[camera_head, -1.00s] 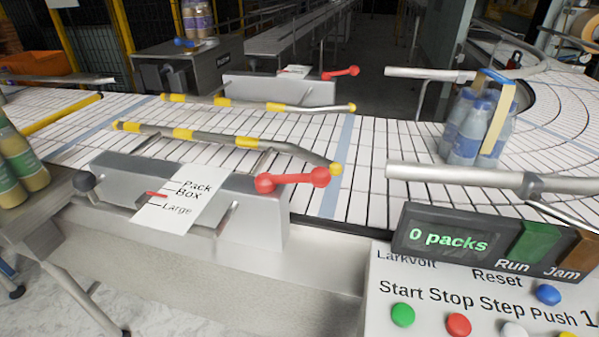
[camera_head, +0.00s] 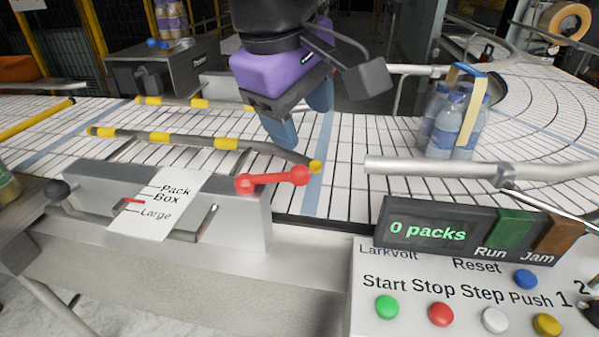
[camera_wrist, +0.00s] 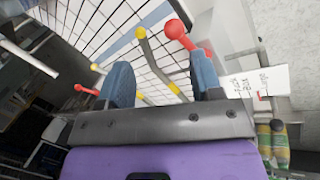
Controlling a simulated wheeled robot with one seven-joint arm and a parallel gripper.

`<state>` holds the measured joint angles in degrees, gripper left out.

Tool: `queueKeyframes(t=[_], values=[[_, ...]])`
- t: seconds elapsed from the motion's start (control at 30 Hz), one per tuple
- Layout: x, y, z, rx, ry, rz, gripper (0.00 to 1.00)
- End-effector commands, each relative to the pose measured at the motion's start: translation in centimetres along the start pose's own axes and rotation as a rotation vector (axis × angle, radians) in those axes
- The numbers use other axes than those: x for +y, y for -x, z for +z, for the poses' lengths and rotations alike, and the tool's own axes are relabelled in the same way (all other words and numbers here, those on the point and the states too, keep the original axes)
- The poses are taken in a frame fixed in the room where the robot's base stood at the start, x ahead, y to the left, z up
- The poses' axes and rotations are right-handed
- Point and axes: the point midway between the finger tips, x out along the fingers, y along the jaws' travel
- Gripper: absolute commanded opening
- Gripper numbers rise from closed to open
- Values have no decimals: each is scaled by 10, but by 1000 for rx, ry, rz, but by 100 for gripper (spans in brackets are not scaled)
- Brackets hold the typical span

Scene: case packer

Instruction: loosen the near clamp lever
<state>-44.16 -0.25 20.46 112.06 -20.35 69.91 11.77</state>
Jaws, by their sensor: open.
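The near clamp lever (camera_head: 272,180) is red with ball ends and sits on top of the near grey clamp block (camera_head: 235,213), beside the end of the near guide rail. In the wrist view the near lever (camera_wrist: 186,36) shows just beyond the right fingertip. My gripper (camera_head: 298,115) has blue fingers, hangs over the white conveyor behind the lever, and is open and empty. In the wrist view its fingers (camera_wrist: 162,78) stand apart, with the yellow-banded near rail (camera_wrist: 152,62) showing between them. They do not appear to touch the lever.
The display (camera_head: 440,230) reads 0 packs, above a panel of coloured buttons. A pack of bottles (camera_head: 452,125) stands on the conveyor at right. A metal rail (camera_head: 470,172) crosses in front of it. The far red lever (camera_wrist: 86,90) shows in the wrist view.

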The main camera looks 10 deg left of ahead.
Motion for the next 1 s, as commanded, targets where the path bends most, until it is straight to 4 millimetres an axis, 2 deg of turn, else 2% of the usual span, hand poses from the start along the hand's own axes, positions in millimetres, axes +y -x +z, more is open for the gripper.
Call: queueKeyframes(t=[0.1,0.27,0.37,0.8,1.0], values=[[-17,2,-11,-1,41,4,60],[-21,-3,-14,-2,51,7,60],[-20,-14,-13,-3,50,7,60],[-20,-87,-13,-3,49,6,60],[-20,-102,-13,-1,49,5,60]])
